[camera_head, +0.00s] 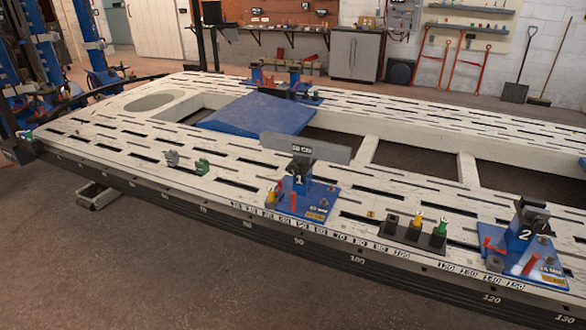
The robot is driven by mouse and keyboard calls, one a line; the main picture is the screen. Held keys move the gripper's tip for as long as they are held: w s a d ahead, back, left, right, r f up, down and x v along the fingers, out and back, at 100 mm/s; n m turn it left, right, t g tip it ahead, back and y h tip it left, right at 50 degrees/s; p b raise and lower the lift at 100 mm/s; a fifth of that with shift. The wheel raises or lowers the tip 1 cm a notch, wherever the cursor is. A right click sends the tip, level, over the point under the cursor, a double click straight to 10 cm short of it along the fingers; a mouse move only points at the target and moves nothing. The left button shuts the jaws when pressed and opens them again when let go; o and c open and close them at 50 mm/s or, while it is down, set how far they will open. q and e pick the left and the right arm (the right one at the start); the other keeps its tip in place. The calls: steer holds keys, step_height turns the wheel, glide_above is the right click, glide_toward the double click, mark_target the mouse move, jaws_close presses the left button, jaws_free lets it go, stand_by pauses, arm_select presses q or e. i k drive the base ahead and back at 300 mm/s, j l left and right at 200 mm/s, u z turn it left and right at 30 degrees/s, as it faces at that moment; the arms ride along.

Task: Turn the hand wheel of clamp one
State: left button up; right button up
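Clamp one (300,183) is a blue post marked "1". It stands upright on a blue base plate (318,207) at the near edge of the white frame bench (235,192). A dark head sits on top of the post, and a long grey bar (328,151) with a dark label runs across it. A red-orange piece (293,201) and a yellow-topped piece (271,197) stand low at its left side. I cannot clearly make out the hand wheel at this size. Neither of my grippers is in view.
Clamp two (524,235), marked "2", stands on a blue plate at the right. A black block with yellow and green-topped pieces (416,229) sits between the clamps. Small grey and green pieces (202,167) lie left of clamp one. The floor (150,270) in front is clear.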

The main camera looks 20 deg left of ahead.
mark_target(293, 168)
steer(key=i+j, duration=0.2)
steer(key=j, duration=0.15)
steer(key=i+j+z, duration=0.1)
steer(key=j, duration=0.3)
steer(key=i+j, duration=0.2)
steer(key=j, duration=0.15)
steer(key=i+j+z, duration=0.15)
steer(key=j, duration=0.25)
steer(key=i+j, duration=0.15)
steer(key=j, duration=0.25)
steer(key=i+j+z, duration=0.1)
steer(key=j, duration=0.3)
steer(key=i+j, duration=0.2)
steer(key=j, duration=0.2)
